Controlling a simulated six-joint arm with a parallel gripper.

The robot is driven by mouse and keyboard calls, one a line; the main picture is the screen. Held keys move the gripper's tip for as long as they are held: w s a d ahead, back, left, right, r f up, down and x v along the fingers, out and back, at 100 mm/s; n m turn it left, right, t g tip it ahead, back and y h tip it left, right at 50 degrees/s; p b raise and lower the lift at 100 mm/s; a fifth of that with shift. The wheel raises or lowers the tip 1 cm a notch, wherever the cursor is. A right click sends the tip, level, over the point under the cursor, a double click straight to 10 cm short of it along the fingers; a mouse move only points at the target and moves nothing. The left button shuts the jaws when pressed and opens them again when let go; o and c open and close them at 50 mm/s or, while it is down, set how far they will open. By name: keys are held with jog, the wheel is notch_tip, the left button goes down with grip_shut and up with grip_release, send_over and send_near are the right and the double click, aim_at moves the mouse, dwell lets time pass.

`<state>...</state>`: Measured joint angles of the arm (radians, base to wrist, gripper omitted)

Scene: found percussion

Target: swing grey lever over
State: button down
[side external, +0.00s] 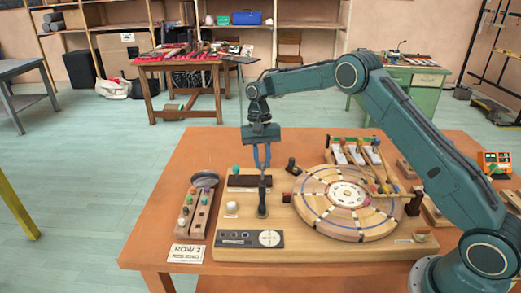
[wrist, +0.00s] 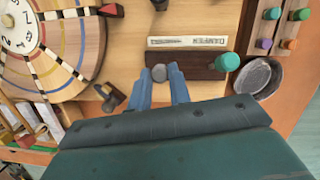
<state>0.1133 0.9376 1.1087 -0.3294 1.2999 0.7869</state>
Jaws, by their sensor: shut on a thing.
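In the wrist view my gripper (wrist: 160,78) is shut on that top. The lower part of the lever is hidden in the wrist view.
A dark brown block (wrist: 190,66) with a teal knob (wrist: 228,62) lies close beside my fingers. The round wooden dial (side external: 348,203) is to the right. A small dark lever (wrist: 113,97) stands nearby. A wooden rack with coloured pegs and a grey bowl (side external: 204,180) is at left.

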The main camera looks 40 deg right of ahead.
jog(key=shift+a, duration=0.1)
jog(key=c, duration=1.3)
grip_release()
jog(key=shift+s+a, duration=0.15)
jog(key=shift+a, duration=0.1)
jog(key=shift+s+a+t+h, duration=0.1)
jog(key=shift+t+h, duration=0.2)
